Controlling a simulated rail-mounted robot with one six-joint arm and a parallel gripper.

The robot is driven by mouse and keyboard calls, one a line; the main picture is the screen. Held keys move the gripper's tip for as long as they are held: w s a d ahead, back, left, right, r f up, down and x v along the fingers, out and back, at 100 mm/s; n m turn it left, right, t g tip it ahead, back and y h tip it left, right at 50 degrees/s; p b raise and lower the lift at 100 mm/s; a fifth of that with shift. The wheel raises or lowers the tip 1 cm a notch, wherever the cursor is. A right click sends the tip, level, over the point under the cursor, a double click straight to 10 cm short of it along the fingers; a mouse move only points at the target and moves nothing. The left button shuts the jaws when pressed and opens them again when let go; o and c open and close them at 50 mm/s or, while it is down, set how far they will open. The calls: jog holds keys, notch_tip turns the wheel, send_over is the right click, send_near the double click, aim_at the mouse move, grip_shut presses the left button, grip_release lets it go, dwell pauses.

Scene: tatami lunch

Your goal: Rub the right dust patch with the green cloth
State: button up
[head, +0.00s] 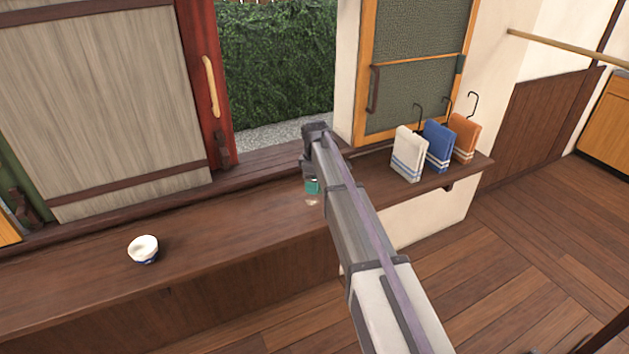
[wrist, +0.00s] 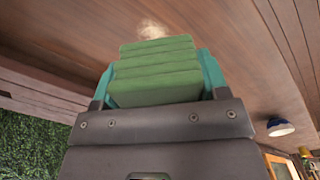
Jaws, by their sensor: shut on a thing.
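My gripper (head: 312,187) points down over the dark wooden ledge, near the middle of the head view. In the wrist view its teal fingers (wrist: 158,78) are shut on the folded green cloth (wrist: 155,70), one on each side. A pale dust patch (wrist: 152,30) shows on the wood just beyond the cloth's far edge. It also shows in the head view (head: 311,202) as a small light spot right below the fingers. I cannot tell whether the cloth touches the wood. The cloth is mostly hidden in the head view, and I see no second patch.
A white and blue bowl (head: 144,248) stands on the ledge (head: 230,225) to the left. White (head: 408,155), blue (head: 439,147) and orange (head: 464,138) towels stand near its right end. The ledge between bowl and gripper is clear.

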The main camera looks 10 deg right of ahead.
aim_at(315, 205)
notch_tip(315, 205, down, 6)
jog(key=b, duration=0.6)
jog(key=shift+f, duration=0.25)
jog(key=shift+w+f, duration=0.15)
jog(key=shift+w, duration=0.3)
jog(key=shift+w+a, duration=0.2)
jog(key=shift+w, duration=0.55)
jog(key=shift+w+a, duration=0.2)
jog(key=shift+w, duration=0.5)
jog(key=shift+s+d, duration=0.25)
jog(key=shift+s, duration=0.75)
jog(key=shift+s+d, duration=0.2)
jog(key=shift+s, duration=0.8)
notch_tip(315, 205, up, 2)
jog(key=shift+w+r+p, duration=0.15)
jog(key=shift+p, duration=0.85)
notch_tip(315, 205, up, 5)
jog(key=p, duration=0.5)
jog(key=shift+r, duration=0.1)
notch_tip(315, 205, down, 6)
jog(key=b, duration=0.6)
